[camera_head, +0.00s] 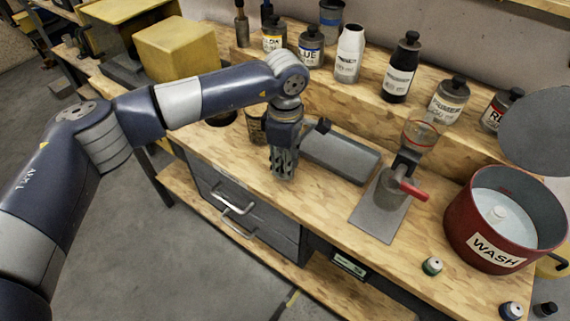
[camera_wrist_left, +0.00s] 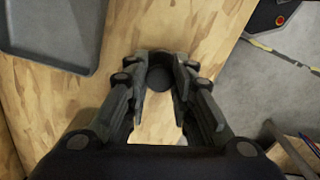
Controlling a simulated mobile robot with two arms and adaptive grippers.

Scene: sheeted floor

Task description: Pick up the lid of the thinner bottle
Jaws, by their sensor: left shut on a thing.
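My left gripper (camera_head: 284,172) is over the workbench, near its front edge and left of the grey tray. It points down. In the left wrist view, its fingers (camera_wrist_left: 160,88) are closed around a small dark round lid (camera_wrist_left: 160,77). The lid is hidden by the fingers in the head view. On the back shelf, a white bottle (camera_head: 348,55) shows no dark cap, while the dark bottle (camera_head: 401,68) beside it has one. Their labels are too small to read, so I cannot tell which is the thinner bottle. My right gripper is not in view.
The grey tray (camera_head: 342,158) lies right of the gripper. Beyond it are a metal stand (camera_head: 376,215) with a red handle and a red WASH pot (camera_head: 460,225). A small paint pot (camera_head: 432,266) stands near the front edge. More bottles line the shelf.

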